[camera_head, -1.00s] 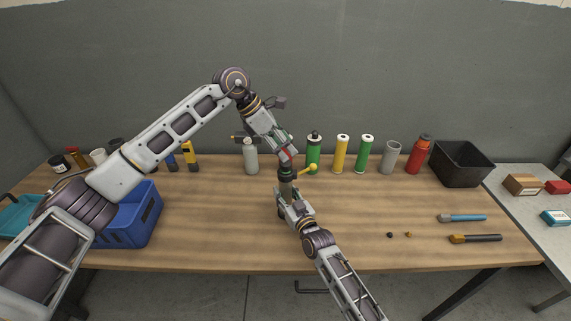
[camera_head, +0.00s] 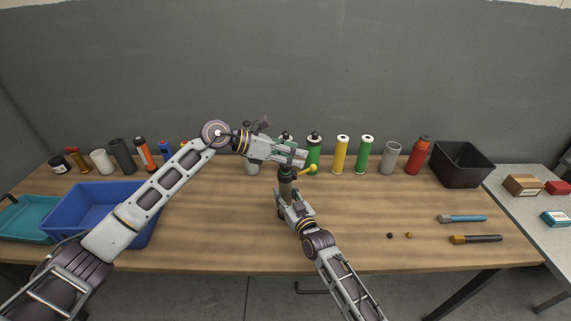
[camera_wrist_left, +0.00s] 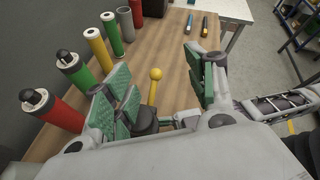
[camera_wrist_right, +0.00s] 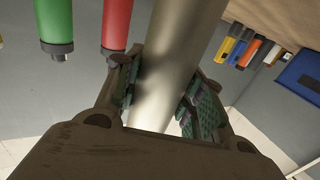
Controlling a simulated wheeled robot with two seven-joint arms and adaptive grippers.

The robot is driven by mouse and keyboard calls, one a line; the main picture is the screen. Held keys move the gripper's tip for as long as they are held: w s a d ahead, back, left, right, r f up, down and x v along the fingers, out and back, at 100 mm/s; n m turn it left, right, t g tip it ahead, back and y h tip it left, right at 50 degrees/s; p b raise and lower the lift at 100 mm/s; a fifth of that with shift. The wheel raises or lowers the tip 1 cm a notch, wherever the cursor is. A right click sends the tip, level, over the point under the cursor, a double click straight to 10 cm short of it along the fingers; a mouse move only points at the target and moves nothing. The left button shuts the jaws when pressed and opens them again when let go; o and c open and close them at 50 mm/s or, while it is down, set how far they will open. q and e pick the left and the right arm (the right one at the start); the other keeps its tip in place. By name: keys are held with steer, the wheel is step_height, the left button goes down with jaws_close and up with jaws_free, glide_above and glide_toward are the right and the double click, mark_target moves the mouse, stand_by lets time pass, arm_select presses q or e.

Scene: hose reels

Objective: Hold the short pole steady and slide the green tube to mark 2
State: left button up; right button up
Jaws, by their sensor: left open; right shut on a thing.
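The short grey metal pole (camera_head: 286,187) stands upright near the middle of the table, with a dark collar and a yellow-knobbed lever (camera_head: 311,168) at its top. My right gripper (camera_head: 284,198) is shut on the pole, which runs between its pads in the right wrist view (camera_wrist_right: 175,65). My left gripper (camera_head: 303,158) is open just above the collar, lying sideways; in the left wrist view the collar (camera_wrist_left: 144,121) shows between its spread fingers. A black-capped green tube (camera_head: 314,157) and a white-topped green tube (camera_head: 365,155) stand behind. Numbered marks cannot be made out.
A yellow tube (camera_head: 342,155), grey cup (camera_head: 390,158), red bottle (camera_head: 417,156) and black bin (camera_head: 491,165) line the back right. A blue crate (camera_head: 78,225) stands left. Brushes (camera_head: 476,239) lie front right. The table centre-left is clear.

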arm_select(q)
steer(key=shift+a+f+n+t+h, duration=0.1)
steer(key=shift+a+n+t+h, duration=0.4)
steer(key=shift+n+t, duration=0.2)
steer(key=shift+a+n+t+h, duration=0.4)
steer(key=shift+a+n+t, duration=0.5)
steer(key=shift+a+t, duration=0.1)
steer(key=shift+a+n+t, duration=1.3)
steer(key=shift+a+t, duration=0.2)
steer(key=shift+a, duration=0.3)
steer(key=m+t+y, duration=0.2)
steer(key=m+t, duration=0.1)
glide_toward(281, 166)
steer(key=shift+f, duration=0.2)
steer(key=shift+w+d, duration=0.1)
steer(key=shift+w, duration=0.05)
steer(key=shift+x, duration=5.8)
steer(key=shift+r, duration=0.15)
jaws_close()
